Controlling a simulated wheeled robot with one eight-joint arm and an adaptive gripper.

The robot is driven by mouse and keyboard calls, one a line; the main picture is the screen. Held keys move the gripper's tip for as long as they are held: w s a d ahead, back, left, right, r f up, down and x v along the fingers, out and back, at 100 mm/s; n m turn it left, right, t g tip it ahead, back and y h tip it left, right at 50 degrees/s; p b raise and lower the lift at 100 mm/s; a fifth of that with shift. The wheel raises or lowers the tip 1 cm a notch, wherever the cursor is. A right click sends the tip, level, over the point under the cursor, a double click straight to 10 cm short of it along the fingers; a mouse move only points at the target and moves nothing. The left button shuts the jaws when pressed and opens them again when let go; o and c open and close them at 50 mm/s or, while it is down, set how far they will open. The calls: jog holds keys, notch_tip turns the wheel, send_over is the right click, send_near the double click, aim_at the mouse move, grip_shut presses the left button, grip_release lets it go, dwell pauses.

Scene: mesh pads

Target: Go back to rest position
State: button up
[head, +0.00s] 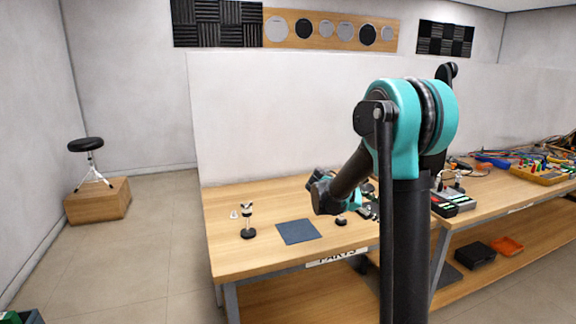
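My teal and black arm rises on the right of the head view and bends down over the wooden workbench (235,262). My gripper (367,211) seems to be the small dark part beyond the teal wrist, low over the bench and largely hidden behind my own arm. I cannot tell whether its fingers are open or shut, or whether they hold anything. A dark blue-grey mesh pad (298,232) lies flat on the bench, left of the gripper and apart from it. A small round black item (341,222) sits between the pad and my arm.
A small black-based stand (248,222) is left of the pad. A grey device with coloured keys (453,202) and a yellow tray with cables (543,171) are on the right bench. A white partition (290,120) stands behind. The bench's front left is clear.

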jog(key=s+a+f+m+y, duration=0.4)
jog(key=s, duration=0.5)
jog(key=s+a+f+m+t+y, duration=0.1)
jog(key=s+a+f+m+y, duration=0.3)
jog(key=s, duration=0.4)
jog(key=s+a+f+m+t+y, duration=0.1)
jog(key=s+a+f+m+y, duration=0.3)
jog(key=s, duration=0.5)
notch_tip(320, 180, down, 2)
jog(key=shift+s+f+m, duration=0.2)
jog(key=shift+s+m, duration=0.1)
jog(key=shift+m, duration=0.9)
